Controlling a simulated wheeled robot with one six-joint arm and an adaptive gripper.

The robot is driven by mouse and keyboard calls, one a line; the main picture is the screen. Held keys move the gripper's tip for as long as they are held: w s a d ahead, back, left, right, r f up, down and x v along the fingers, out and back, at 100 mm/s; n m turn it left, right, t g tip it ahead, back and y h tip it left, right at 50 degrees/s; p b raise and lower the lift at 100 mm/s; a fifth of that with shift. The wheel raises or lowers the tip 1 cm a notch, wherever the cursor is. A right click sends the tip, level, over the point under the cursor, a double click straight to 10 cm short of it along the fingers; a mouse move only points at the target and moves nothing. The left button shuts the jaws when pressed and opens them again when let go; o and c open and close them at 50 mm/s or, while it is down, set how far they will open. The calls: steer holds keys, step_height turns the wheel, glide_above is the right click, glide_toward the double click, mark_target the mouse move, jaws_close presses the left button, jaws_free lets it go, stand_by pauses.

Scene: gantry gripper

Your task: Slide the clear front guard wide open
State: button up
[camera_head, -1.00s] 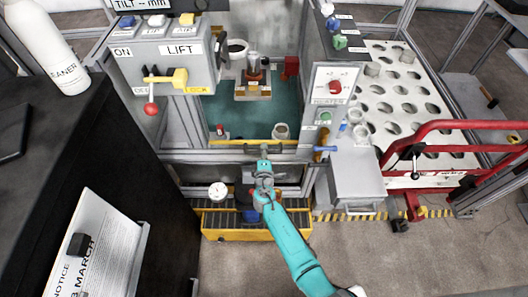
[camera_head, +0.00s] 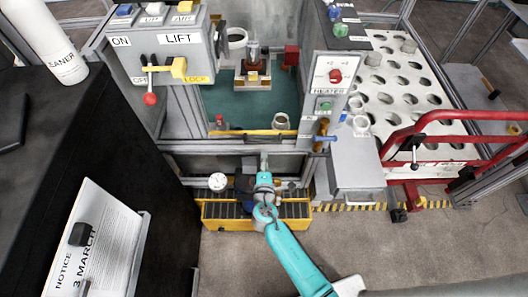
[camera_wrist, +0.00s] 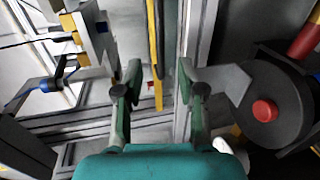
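The clear front guard is hard to make out in the head view. A yellow strip (camera_head: 255,132) runs along the bottom front of the machine opening, and I cannot tell whether it belongs to the guard. My gripper (camera_head: 264,160) is in front of the machine, below that strip and above the yellow-framed roller tray. In the wrist view my gripper (camera_wrist: 158,92) has its two fingers apart, with nothing clasped. A yellow bar (camera_wrist: 156,50) and a metal rail (camera_wrist: 180,60) show beyond and between the fingers. I cannot tell whether anything touches.
A roller tray (camera_head: 220,223) with a yellow frame lies below the opening, beside a round gauge (camera_head: 218,181). The lift panel (camera_head: 185,55) with a red-knobbed lever is on the left. A heater panel (camera_head: 332,85) and grey box (camera_head: 356,170) stand on the right.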

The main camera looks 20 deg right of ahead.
steer(key=shift+v, duration=0.9)
steer(key=shift+s, duration=0.1)
steer(key=s+d+f+m+g+y, duration=0.2)
steer(key=s+m+y, duration=0.25)
steer(key=s, duration=1.95)
steer(key=s+d+r+m+t, duration=0.1)
steer(key=s+r+m+t, duration=0.1)
steer(key=s+r+m, duration=0.8)
steer(key=s+r, duration=0.8)
steer(key=r, duration=0.4)
steer(key=shift+s, duration=0.2)
